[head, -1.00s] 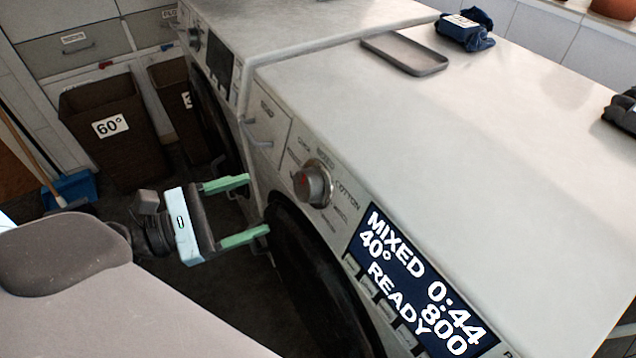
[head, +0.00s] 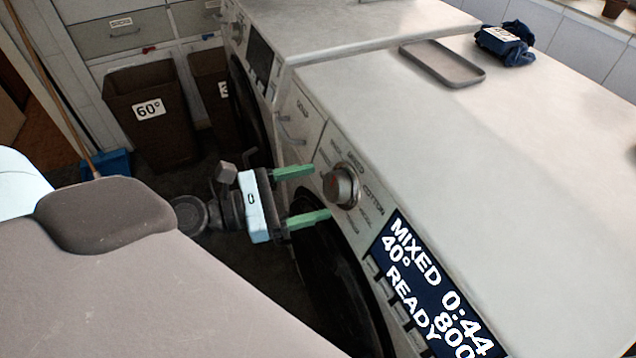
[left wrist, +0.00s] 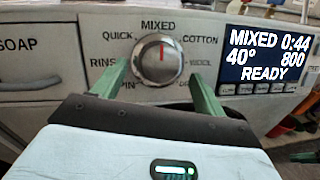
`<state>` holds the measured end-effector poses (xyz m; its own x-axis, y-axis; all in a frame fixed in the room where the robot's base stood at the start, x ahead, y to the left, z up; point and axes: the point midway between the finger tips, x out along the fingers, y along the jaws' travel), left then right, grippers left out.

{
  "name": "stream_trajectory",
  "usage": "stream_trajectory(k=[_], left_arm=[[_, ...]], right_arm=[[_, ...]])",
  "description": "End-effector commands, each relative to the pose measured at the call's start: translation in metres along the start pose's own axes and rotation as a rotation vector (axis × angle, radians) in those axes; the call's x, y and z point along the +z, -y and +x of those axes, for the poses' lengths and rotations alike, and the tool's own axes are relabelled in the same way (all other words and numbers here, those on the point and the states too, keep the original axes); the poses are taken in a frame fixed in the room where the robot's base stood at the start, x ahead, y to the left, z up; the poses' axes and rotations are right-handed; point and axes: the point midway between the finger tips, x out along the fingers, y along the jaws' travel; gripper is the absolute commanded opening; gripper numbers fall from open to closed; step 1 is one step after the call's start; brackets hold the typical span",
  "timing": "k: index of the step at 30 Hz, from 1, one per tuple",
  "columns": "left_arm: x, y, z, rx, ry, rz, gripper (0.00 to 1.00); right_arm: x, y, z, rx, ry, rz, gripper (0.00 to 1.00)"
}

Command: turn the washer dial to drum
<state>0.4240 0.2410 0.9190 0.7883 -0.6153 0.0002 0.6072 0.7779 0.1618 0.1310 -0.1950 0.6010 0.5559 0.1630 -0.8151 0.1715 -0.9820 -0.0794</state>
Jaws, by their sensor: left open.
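The washer dial (head: 342,186) is a round silver knob on the front panel of the near washer (head: 520,150). In the left wrist view the dial (left wrist: 158,60) has its red mark pointing up at MIXED, with QUICK, RINSE, COTTON and other partly covered labels around it. The display (head: 428,285) reads MIXED, 0:44, 40°, 800, READY. My left gripper (head: 308,194) is open, its green fingers pointing at the dial. In the left wrist view the fingers (left wrist: 158,84) stand on either side of the dial's lower part, and I cannot tell whether they touch it.
A SOAP drawer (left wrist: 30,62) is left of the dial. A grey tray (head: 442,66) and a dark blue cloth bundle (head: 506,44) lie on the washer tops. A brown basket marked 60° (head: 150,125) stands on the floor behind my left gripper. A second washer (head: 330,25) stands beyond.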

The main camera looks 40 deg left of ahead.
Motion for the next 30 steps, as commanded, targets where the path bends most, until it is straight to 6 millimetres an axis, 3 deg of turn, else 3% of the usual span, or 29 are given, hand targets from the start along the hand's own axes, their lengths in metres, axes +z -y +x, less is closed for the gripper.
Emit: stream_trajectory(k=[9, 20, 30], left_arm=[[0.002, -0.001, 0.023, 0.0, 0.003, 0.001, 0.72], [-0.001, 0.0, 0.025, 0.0, 0.0, -0.001, 0.72], [0.0, 0.0, 0.025, -0.001, 0.0, 0.0, 0.3]], right_arm=[[-0.008, 0.0, -0.008, 0.002, -0.008, -0.002, 0.0], [-0.008, 0.0, -0.009, 0.003, -0.008, -0.002, 0.0], [-0.009, 0.0, -0.009, 0.003, -0.009, -0.002, 0.0]])
